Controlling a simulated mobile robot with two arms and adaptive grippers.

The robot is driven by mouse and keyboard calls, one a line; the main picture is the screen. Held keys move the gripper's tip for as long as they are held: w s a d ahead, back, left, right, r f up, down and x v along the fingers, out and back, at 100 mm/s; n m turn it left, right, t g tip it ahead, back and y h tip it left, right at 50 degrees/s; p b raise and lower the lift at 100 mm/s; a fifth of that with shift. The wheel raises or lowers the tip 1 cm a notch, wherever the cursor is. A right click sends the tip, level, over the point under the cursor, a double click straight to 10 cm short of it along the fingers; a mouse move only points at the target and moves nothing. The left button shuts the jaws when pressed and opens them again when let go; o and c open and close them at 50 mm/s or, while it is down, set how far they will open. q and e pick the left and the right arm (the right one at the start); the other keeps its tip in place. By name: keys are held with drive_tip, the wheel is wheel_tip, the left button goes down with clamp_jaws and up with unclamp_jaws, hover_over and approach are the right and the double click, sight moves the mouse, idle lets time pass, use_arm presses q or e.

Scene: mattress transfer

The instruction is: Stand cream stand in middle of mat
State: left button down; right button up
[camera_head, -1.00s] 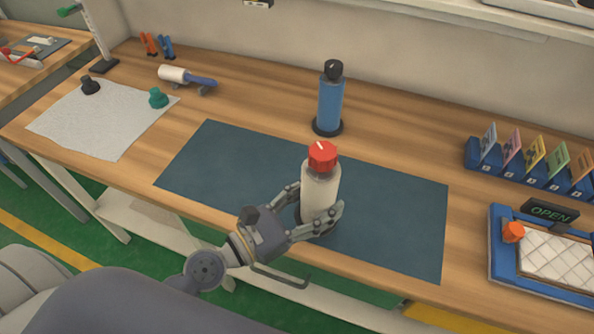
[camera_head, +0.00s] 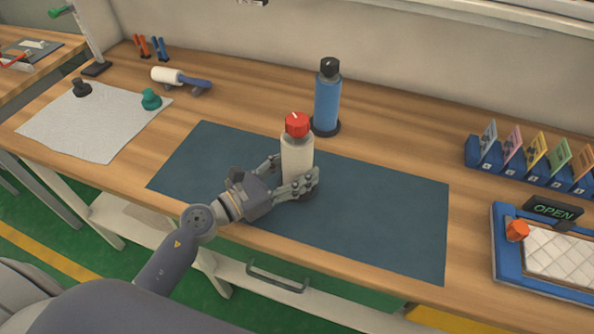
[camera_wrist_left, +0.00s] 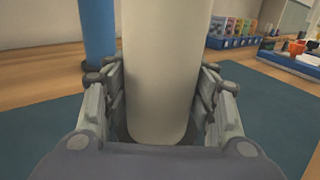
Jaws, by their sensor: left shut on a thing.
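The cream stand (camera_head: 297,157), a pale cylinder with a red knob on top and a dark base, is upright over the middle part of the dark blue mat (camera_head: 390,215). My left gripper (camera_head: 293,186) is shut around its lower body. In the left wrist view the cream stand (camera_wrist_left: 160,70) fills the space between the two fingers (camera_wrist_left: 160,105). Whether its base touches the mat I cannot tell; the gripper partly hides it. My right gripper is not in view.
A blue stand (camera_head: 327,100) with a black knob stands just behind the mat. A grey cloth (camera_head: 80,130) lies at the left. A blue rack of cards (camera_head: 525,165) and a blue-framed tray (camera_head: 505,262) are at the right. The mat's right half is clear.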

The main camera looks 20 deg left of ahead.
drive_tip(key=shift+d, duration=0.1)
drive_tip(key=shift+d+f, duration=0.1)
use_arm(q)
drive_tip(key=shift+f, duration=0.15)
drive_tip(key=c, duration=0.6)
unclamp_jaws()
drive_tip(key=shift+c, duration=0.2)
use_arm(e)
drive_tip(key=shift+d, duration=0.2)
use_arm(q)
drive_tip(key=b+v, duration=0.4)
drive_tip(key=v, duration=0.6)
drive_tip(key=shift+s+a+f+b, duration=0.1)
drive_tip(key=shift+s+a+b, duration=0.1)
drive_tip(key=shift+s+b, duration=0.15)
drive_tip(key=shift+s+a+r, duration=0.2)
drive_tip(key=shift+s+a, duration=0.15)
drive_tip(key=shift+s, duration=0.2)
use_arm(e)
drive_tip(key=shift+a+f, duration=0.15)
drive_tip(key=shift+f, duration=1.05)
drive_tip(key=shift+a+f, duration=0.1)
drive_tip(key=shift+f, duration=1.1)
